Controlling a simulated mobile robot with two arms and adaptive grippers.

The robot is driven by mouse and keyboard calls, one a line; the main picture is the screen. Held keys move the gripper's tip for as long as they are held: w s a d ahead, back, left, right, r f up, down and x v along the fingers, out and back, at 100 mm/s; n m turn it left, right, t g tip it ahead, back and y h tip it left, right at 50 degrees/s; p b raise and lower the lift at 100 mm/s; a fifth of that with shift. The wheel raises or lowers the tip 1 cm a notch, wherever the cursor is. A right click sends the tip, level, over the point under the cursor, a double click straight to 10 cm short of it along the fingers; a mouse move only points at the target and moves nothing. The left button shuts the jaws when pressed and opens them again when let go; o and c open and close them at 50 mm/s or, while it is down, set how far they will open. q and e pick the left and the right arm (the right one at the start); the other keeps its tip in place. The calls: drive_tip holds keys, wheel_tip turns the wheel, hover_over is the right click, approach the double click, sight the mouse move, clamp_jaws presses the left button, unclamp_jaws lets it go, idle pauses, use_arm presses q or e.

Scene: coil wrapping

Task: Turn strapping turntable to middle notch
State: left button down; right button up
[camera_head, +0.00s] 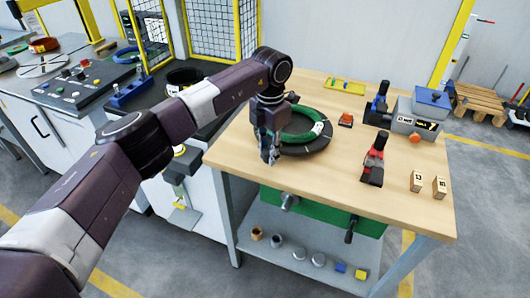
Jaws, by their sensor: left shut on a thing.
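The strapping turntable appears to be the black round piece (312,148) on the wooden bench, at its back left. A green coil (297,138) with a white label lies on it. My left arm reaches in from the left above the bench. My left gripper (269,156) points down at the turntable's left edge and is shut on a part there. The gripper hides that part, so I cannot make out its shape or the notches. My right gripper is not in view.
The wooden bench top (330,182) is bare in front of the turntable. To the right are a red-and-black tool (374,160), a grey box device (415,116) and two numbered blocks (417,181). A yellow tray (345,86) lies at the back. A control desk (85,75) stands left.

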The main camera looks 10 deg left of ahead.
use_arm(q)
drive_tip(key=shift+s+d+f, duration=0.1)
drive_tip(key=shift+s+d, duration=0.15)
drive_tip(key=shift+d, duration=0.3)
drive_tip(key=shift+s+d, duration=0.2)
drive_tip(key=shift+d, duration=0.35)
idle(0.3)
drive_tip(key=c, duration=1.9)
unclamp_jaws()
drive_tip(key=shift+c, duration=0.2)
drive_tip(key=shift+o, duration=1.3)
drive_tip(key=shift+d, duration=0.2)
drive_tip(key=shift+a, duration=0.25)
drive_tip(key=shift+r, duration=0.2)
drive_tip(key=shift+w+r, duration=0.1)
drive_tip(key=shift+r, duration=0.15)
wheel_tip(320, 180, up, 11)
drive_tip(key=shift+r, duration=0.2)
